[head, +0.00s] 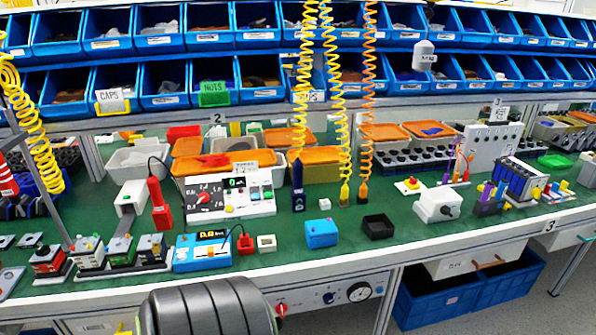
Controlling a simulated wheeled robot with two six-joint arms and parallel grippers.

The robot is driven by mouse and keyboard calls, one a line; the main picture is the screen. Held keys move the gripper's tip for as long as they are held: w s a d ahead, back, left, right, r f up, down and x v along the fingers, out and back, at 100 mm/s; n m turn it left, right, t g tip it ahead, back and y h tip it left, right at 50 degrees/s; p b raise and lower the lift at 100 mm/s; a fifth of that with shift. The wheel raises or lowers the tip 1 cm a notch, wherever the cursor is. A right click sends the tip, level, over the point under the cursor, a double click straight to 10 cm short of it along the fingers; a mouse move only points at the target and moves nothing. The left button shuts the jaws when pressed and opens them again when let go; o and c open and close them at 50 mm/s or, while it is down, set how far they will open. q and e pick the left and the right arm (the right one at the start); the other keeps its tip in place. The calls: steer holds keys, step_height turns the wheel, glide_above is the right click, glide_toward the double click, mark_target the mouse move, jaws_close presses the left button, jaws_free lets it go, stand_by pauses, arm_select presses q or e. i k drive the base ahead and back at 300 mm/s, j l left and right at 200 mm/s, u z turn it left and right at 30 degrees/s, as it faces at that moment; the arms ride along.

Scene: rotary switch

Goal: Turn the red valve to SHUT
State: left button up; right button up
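A small red handle (281,310), which looks like the red valve, is on the pale front panel (312,301) below the bench's front edge. Its labels and exact position are too small to read. A dark blue knob (328,297) and a round gauge (359,291) sit to its right on the same panel. Neither of my grippers is in view.
A large dark grey ribbed cylinder (205,308) fills the bottom left, close to the red handle. Blue bins (436,302) stand under the bench at right. The green bench top (300,265) holds many small devices. Coiled yellow and orange cords (367,90) hang over it.

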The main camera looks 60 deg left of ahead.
mark_target(281, 308)
steer(key=u, duration=1.8)
